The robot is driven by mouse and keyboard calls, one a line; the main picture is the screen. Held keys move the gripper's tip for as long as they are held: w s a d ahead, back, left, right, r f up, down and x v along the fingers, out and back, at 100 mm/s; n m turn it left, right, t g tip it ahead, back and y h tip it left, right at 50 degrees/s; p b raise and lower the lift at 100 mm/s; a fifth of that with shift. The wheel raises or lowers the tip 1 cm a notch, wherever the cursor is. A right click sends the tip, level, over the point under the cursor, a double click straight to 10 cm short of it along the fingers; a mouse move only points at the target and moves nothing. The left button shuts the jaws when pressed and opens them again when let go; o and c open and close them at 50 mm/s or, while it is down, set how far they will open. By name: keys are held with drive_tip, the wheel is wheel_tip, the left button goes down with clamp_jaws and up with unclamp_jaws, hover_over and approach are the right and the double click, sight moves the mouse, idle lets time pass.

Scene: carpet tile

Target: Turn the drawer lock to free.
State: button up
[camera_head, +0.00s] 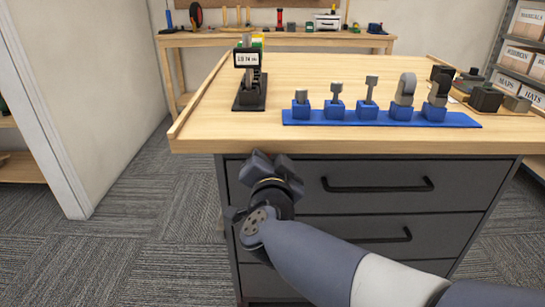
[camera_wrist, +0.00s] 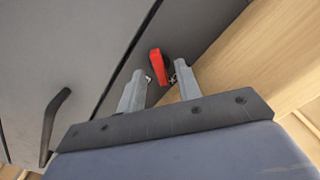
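The knob stands between and just beyond my two fingertips, near the wooden tabletop edge. My gripper (camera_wrist: 160,77) is open, with a gap between the fingers. I cannot tell whether a finger touches the knob. In the head view my gripper (camera_head: 271,162) is at the upper left of the cabinet's top drawer (camera_head: 375,170) and hides the lock.
A dark bar handle (camera_head: 378,186) is right of my gripper on the top drawer, with another handle (camera_head: 385,237) below. The wooden tabletop (camera_head: 330,85) overhangs the drawers. It bears a blue rack (camera_head: 450,120) of tools and a black stand (camera_head: 250,95). Carpet at left is clear.

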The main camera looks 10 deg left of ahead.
drive_tip(key=shift+c, duration=0.4)
clamp_jaws()
drive_tip(key=shift+m, duration=0.4)
drive_tip(key=m+b, duration=0.2)
drive_tip(key=m, duration=0.2)
drive_tip(key=shift+f, duration=0.15)
drive_tip(key=m+b, duration=0.2)
drive_tip(key=m, duration=0.3)
drive_tip(key=shift+m, duration=0.4)
drive_tip(key=shift+o, duration=0.4)
unclamp_jaws()
